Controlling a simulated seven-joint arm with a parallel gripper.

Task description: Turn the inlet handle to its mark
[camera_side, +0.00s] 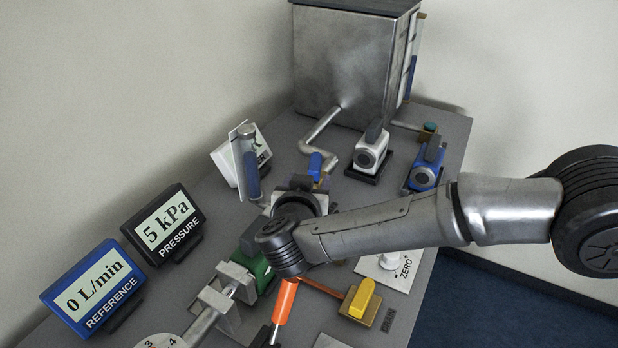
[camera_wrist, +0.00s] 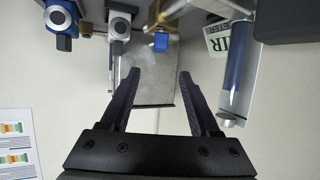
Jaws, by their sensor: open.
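A small blue handle (camera_side: 316,165) sits on a brass fitting at the end of the bent pipe from the metal tank; I take it for the inlet handle, though no label on it is readable. In the wrist view the blue handle (camera_wrist: 160,42) is near the top centre, beyond my gripper (camera_wrist: 158,76) and between the lines of its two fingers. My gripper is open, with nothing between the fingertips. The handle appears apart from the fingers. In the side view my arm hides most of the gripper. I cannot make out the handle's mark.
The metal tank (camera_side: 345,65) stands at the back. White (camera_side: 368,155) and blue (camera_side: 424,176) valve units stand right of the handle. An upright tube meter (camera_side: 248,165) stands left. Pressure (camera_side: 162,225) and reference (camera_side: 92,290) displays read 5 kPa and 0 L/min. A yellow handle (camera_side: 362,297) is in front.

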